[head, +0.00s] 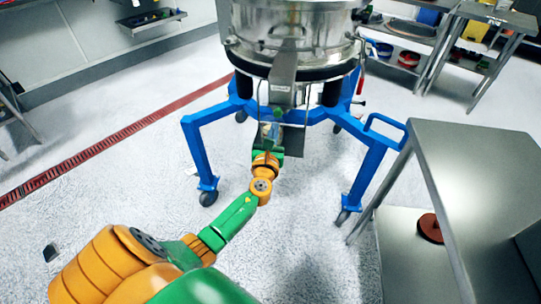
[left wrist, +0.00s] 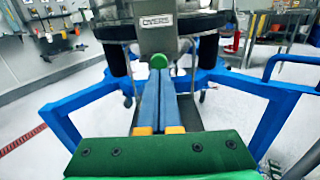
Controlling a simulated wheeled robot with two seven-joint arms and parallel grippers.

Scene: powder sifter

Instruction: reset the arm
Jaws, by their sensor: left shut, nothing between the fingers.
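The steel powder sifter (head: 290,40) stands upright on a blue wheeled frame (head: 196,150). Its outlet chute (head: 283,78) points down towards me. My left arm reaches forward to it, with my left gripper (head: 268,132) just in front of and below the chute. In the left wrist view my left gripper (left wrist: 160,90) has its blue fingers together, with nothing between them. A green round part (left wrist: 158,61) shows at the fingertips under the chute marked "OVERS" (left wrist: 158,20); whether the fingers touch it I cannot tell. My right gripper is not in view.
A steel table (head: 470,170) stands at the right, with a dark red round object (head: 430,228) on its lower shelf. Shelves with buckets (head: 408,58) are at the back right. A red floor drain (head: 100,148) crosses the left. Floor between the frame and the drain is clear.

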